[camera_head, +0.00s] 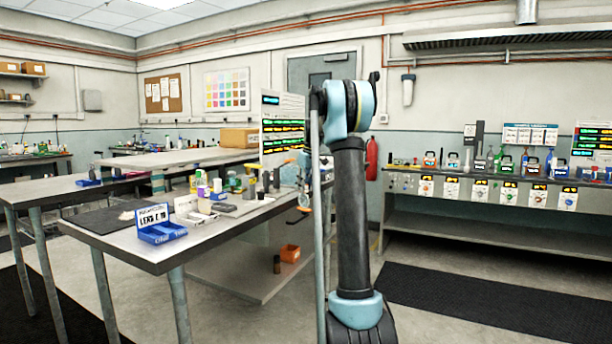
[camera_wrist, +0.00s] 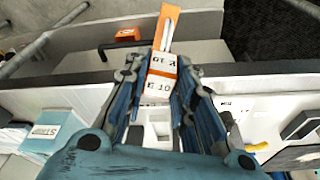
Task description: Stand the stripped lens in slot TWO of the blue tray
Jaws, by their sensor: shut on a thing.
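The blue tray (camera_head: 163,234) stands at the near end of the left bench, with a white sign reading something like "LENS" at its back. Its slots are too small to read. In the wrist view my gripper (camera_wrist: 163,65) has its two blue-grey fingers close on either side of a narrow piece with white labels (camera_wrist: 160,82) and an orange end (camera_wrist: 166,25). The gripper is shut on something. I cannot tell whether this piece is what it grips, or whether it is the stripped lens. In the head view the gripper is not clearly seen.
Bottles and small items (camera_head: 215,190) crowd the left bench behind the tray. A dark mat (camera_head: 105,222) lies left of the tray. An orange bin (camera_head: 290,253) sits on the lower shelf. A bench with several instruments (camera_head: 470,185) stands at right, with open floor before it.

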